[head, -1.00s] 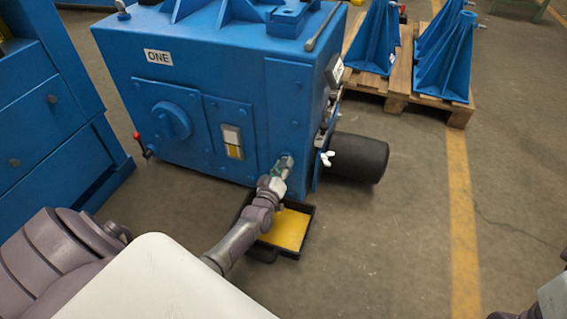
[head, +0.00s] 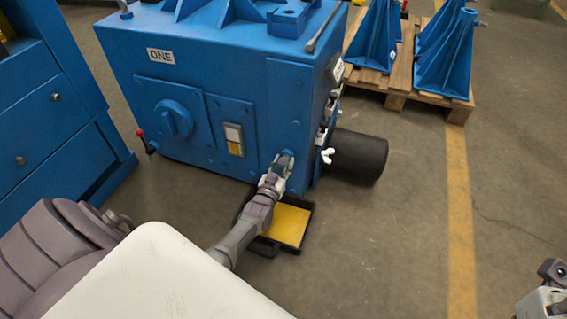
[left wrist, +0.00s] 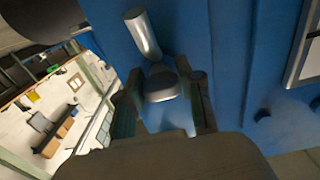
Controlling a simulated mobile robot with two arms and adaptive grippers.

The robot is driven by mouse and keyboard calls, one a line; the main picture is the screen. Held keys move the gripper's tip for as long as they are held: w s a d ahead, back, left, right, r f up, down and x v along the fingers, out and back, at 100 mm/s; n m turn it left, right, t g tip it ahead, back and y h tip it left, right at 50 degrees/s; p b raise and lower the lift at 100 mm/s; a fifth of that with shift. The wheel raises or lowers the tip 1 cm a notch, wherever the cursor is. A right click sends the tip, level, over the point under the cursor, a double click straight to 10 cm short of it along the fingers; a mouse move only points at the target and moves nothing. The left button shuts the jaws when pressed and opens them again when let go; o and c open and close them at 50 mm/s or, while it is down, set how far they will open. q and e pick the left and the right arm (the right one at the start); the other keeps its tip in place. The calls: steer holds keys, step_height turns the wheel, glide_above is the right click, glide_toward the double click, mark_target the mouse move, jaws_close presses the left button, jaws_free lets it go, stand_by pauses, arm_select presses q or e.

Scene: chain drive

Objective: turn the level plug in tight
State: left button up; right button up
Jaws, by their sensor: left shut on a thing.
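The blue machine housing marked ONE (head: 225,95) stands ahead of me. My left gripper (head: 283,166) is at the lower right of its front face. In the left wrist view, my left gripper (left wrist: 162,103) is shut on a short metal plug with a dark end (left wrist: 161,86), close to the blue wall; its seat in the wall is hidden. A bare metal stub (left wrist: 143,34) sticks out just above the plug. My right gripper (head: 545,297) shows only in part at the lower right corner, and its fingers are unclear.
A black tray with a yellow bottom (head: 290,224) lies on the floor under the left gripper. A black cylinder (head: 357,158) sticks out of the housing's right side. A pallet (head: 397,88) with blue brackets stands behind. The floor at right is clear.

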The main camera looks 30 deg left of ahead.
arm_select(q)
steer(key=shift+s+d+f, duration=0.1)
steer(key=shift+s+f, duration=0.1)
steer(key=shift+f, duration=0.1)
steer(key=o, duration=0.9)
steer(key=shift+c, duration=0.2)
steer(key=shift+o, duration=1.3)
steer(key=shift+r, duration=0.1)
steer(key=shift+o, duration=0.3)
steer(key=shift+r, duration=0.1)
steer(key=shift+w, duration=0.1)
steer(key=v, duration=1.2)
